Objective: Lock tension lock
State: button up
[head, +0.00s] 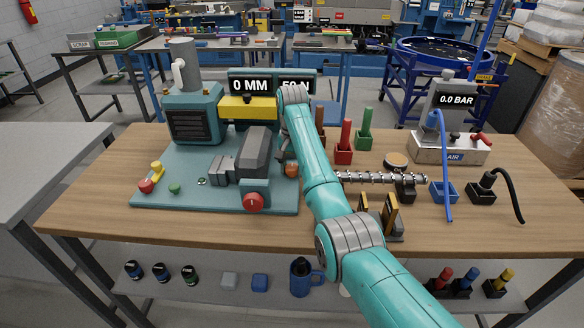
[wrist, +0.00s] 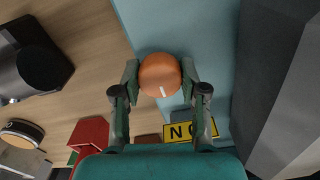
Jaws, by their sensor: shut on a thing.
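A round orange knob (wrist: 160,70) with a short white mark sits at the edge of the teal machine base in the wrist view. The white mark points down and slightly right in that view. The knob also shows in the head view (head: 292,170), partly hidden by my arm. My gripper (wrist: 160,78) has one finger on each side of the knob and is shut on it. A yellow label (wrist: 185,132) lies just below the knob, partly covered by a finger, so I cannot read it whole. No part is clearly marked as the tension lock.
The teal machine (head: 190,115) with a red knob (head: 253,202) stands left of my arm. A red holder (head: 344,155), a green holder (head: 364,142), a metal screw (head: 375,178) and an air unit (head: 450,148) stand to the right. The table's front left is clear.

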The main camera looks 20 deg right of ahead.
jog(key=o, duration=1.1)
jog(key=shift+o, duration=0.2)
